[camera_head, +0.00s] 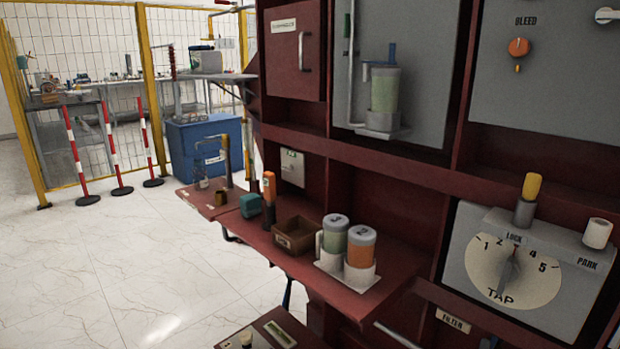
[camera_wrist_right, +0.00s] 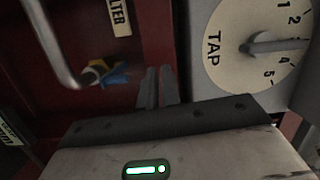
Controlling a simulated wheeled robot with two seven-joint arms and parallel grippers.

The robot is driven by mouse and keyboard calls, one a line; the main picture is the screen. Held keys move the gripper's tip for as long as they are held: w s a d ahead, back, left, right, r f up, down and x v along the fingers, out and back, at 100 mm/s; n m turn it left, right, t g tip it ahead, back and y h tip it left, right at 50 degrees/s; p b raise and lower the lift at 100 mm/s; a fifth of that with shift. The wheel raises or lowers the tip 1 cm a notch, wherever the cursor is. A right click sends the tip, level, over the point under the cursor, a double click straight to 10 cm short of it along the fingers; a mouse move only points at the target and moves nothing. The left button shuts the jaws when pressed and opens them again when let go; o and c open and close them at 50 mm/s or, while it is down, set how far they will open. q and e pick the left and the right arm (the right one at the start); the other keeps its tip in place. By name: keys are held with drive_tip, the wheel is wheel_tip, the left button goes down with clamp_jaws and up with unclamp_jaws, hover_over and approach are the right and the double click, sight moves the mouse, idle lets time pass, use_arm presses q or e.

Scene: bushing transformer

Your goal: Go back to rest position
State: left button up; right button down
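My right gripper (camera_wrist_right: 157,88) shows in the right wrist view with its two dark fingers side by side and almost touching, and nothing visible between them. It is in front of the red cabinet, beside the grey panel with the TAP dial (camera_wrist_right: 252,45). In the head view at most a sliver of this gripper shows at the bottom edge, below the TAP dial (camera_head: 512,270). My left gripper is not in view.
A metal handle bar (camera_wrist_right: 52,45) and a blue and yellow part (camera_wrist_right: 105,72) are near the right gripper. The red shelf (camera_head: 385,285) juts out, holding two canisters (camera_head: 348,241) and a brown box (camera_head: 297,234). Open floor (camera_head: 130,270) lies to the left.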

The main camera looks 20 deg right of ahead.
drive_tip(key=w+a+r+n+t+y+p, duration=0.25)
drive_tip(key=a+r+n+t+y, duration=0.35)
drive_tip(key=a+n, duration=0.4)
use_arm(q)
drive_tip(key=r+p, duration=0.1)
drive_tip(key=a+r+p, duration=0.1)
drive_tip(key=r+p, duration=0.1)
drive_tip(key=p, duration=0.1)
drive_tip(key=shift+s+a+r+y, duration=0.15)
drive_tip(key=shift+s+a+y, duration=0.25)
use_arm(e)
drive_tip(key=s+a+n+g+y, duration=0.3)
drive_tip(key=s+a+n+y, duration=0.2)
drive_tip(key=a+n, duration=0.4)
drive_tip(key=s+a+n+g+y, duration=0.3)
drive_tip(key=s+a+n+y, duration=0.3)
drive_tip(key=a, duration=1)
drive_tip(key=s+n, duration=0.2)
drive_tip(key=n, duration=0.2)
drive_tip(key=shift+s+f+g, duration=0.15)
drive_tip(key=shift+f+g, duration=0.05)
drive_tip(key=shift+g, duration=0.2)
